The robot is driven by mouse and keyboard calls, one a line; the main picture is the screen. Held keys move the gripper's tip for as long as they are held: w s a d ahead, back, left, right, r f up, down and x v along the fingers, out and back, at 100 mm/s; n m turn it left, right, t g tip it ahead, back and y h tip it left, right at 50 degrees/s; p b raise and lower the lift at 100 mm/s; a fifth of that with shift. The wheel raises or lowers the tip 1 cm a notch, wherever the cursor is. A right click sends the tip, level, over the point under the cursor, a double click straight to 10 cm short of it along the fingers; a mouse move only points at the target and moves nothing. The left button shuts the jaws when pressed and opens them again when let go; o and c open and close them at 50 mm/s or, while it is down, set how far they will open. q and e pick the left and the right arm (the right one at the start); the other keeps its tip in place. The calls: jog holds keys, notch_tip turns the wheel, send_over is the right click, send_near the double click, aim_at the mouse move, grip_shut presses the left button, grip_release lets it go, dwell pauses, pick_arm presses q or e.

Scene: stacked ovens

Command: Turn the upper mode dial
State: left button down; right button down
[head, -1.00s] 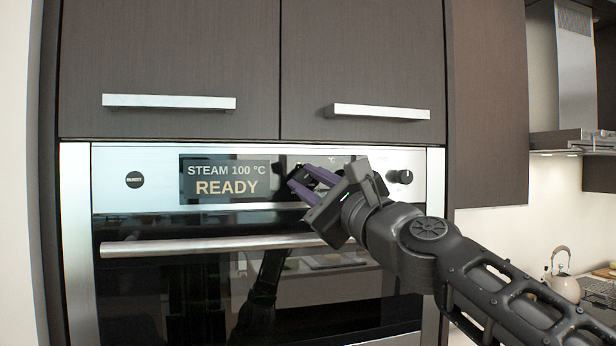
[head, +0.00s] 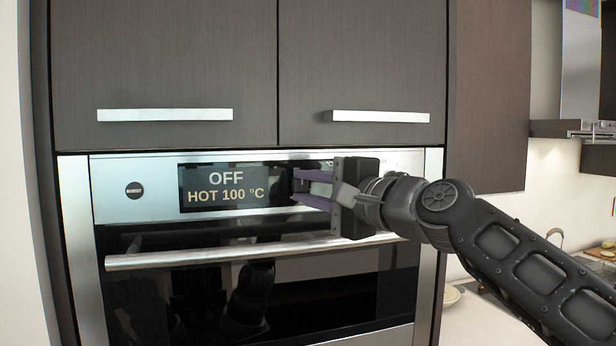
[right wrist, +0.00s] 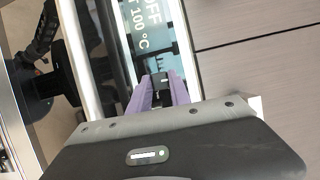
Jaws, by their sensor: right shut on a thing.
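The upper oven's control panel (head: 112,208) shows a display (head: 223,186) that reads "OFF" and "HOT 100 °C". My right gripper (head: 298,187) is at the panel, just right of the display, its purple fingers shut on the mode dial. In the right wrist view, the dial (right wrist: 160,77) is a small dark shape between the purple fingertips. In the head view, the fingers and the gripper body mostly hide the dial. My left gripper is not in view.
A long oven door handle (head: 190,258) runs just below the panel. Dark cabinet doors with bar handles (head: 165,114) are above. The counter (head: 490,325) is at the right.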

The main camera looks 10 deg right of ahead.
jog(key=shift+f, duration=0.1)
dwell(0.4)
jog(key=c, duration=1.2)
grip_release()
jog(key=shift+s+d, duration=0.25)
jog(key=shift+s, duration=0.2)
jog(key=b+v, duration=0.2)
jog(key=v, duration=0.4)
jog(key=shift+s+b, duration=0.35)
jog(key=shift+b, duration=0.05)
jog(key=shift+d, duration=0.15)
